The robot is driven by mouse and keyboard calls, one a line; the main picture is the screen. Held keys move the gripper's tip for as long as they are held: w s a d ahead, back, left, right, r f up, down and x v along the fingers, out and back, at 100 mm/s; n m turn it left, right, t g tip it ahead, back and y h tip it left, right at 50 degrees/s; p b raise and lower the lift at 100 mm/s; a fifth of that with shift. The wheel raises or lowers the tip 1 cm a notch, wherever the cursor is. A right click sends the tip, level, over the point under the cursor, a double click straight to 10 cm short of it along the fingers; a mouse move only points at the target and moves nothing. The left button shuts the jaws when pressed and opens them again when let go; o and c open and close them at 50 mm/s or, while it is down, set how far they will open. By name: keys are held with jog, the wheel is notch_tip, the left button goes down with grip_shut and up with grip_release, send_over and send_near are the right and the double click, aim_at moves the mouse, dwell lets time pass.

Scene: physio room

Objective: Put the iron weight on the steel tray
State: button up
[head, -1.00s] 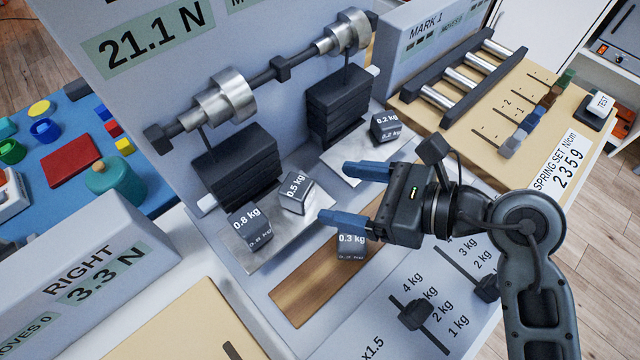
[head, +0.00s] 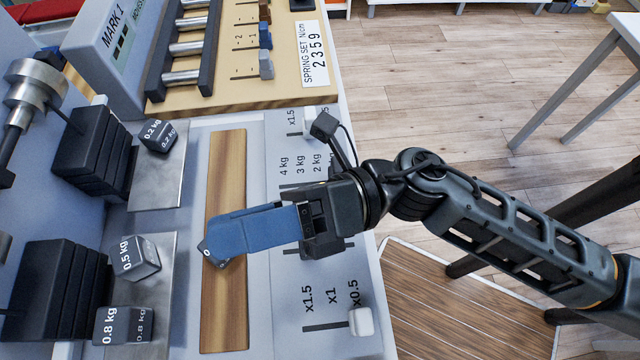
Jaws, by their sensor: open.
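A dark iron weight (head: 206,255), mostly hidden by my gripper, sits at the wooden strip (head: 224,315); only a corner with a white "0" shows. My gripper (head: 222,240) is over it, its blue fingers nearly in line in this view, so the gap and any contact cannot be seen. The jaws are open. One steel tray (head: 170,270) at lower left bears the 0.5 kg weight (head: 141,257) and the 0.8 kg weight (head: 122,325). Another steel tray (head: 160,195) farther up bears the 0.2 kg weight (head: 157,135).
Stacks of black plates (head: 95,150) and a metal bar with cylinders (head: 35,85) stand left of the trays. Scale marks with a white slider (head: 361,321) lie right of the strip. A spring rack (head: 185,50) is at the top. Wooden floor lies to the right.

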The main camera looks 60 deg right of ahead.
jog(key=s+d+f+m+h, duration=0.2)
jog(key=s+d+m+h, duration=0.2)
jog(key=m, duration=0.7)
jog(key=s+d+f+m+h, duration=0.2)
jog(key=s+d+m+h, duration=0.2)
jog(key=m, duration=0.7)
jog(key=s+d+f+m+t+h, duration=0.1)
jog(key=s+m+h, duration=0.4)
jog(key=m, duration=0.6)
jog(key=d+f+h, duration=0.1)
jog(key=d+h, duration=0.1)
jog(key=shift+s+d+f, duration=0.2)
jog(key=shift+s+d, duration=0.05)
jog(key=shift+d, duration=0.15)
